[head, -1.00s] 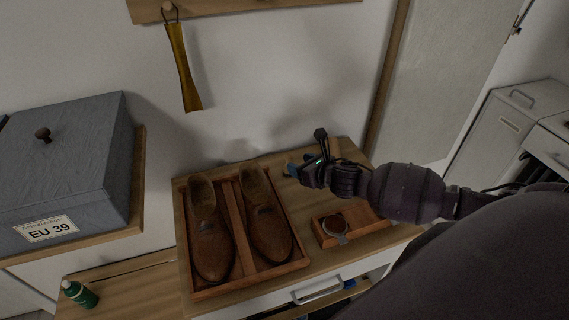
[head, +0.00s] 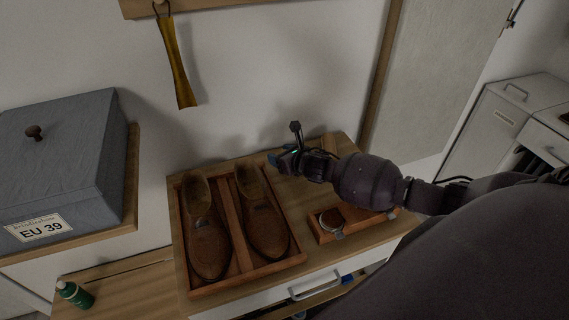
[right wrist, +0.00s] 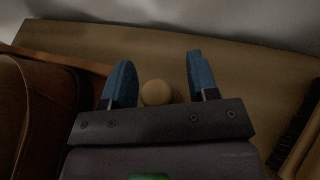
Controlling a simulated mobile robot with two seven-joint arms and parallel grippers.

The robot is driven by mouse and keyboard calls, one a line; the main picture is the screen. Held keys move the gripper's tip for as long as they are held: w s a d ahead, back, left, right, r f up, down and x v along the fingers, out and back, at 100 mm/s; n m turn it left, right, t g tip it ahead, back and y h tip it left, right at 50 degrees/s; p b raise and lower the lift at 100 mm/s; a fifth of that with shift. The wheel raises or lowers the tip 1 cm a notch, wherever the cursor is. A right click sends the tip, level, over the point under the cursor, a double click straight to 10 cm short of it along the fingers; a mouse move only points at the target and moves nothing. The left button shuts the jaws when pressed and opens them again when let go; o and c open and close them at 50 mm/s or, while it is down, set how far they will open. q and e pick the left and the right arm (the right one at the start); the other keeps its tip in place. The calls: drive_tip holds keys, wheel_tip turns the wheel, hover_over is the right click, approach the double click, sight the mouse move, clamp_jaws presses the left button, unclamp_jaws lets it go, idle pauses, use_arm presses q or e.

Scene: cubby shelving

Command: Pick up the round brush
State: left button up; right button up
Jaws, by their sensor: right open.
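A round wooden knob (right wrist: 156,93), which looks like the top of the round brush, shows in the right wrist view. It sits between the two blue fingers of my right gripper (right wrist: 158,82), nearer the left finger, with a gap to the right finger. The gripper is open, and the lower part of the knob is hidden by the gripper body. In the head view my right gripper (head: 276,159) is over the back of the cabinet top, beside the shoe tray, and I cannot make out the brush there. My left gripper is not in view.
A wooden tray (head: 237,232) with two brown shoes (head: 208,247) stands left of the gripper. A small box with a round tin (head: 331,220) lies under my right forearm. A dark-bristled brush (right wrist: 295,135) is at the right of the wrist view. The wall is close behind.

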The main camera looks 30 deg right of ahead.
clamp_jaws()
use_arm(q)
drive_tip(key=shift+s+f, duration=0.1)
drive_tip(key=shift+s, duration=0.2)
use_arm(e)
drive_tip(key=shift+r, duration=0.15)
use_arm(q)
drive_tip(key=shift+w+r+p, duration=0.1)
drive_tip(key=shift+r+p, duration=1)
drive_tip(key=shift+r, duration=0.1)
use_arm(e)
wheel_tip(320, 180, up, 20)
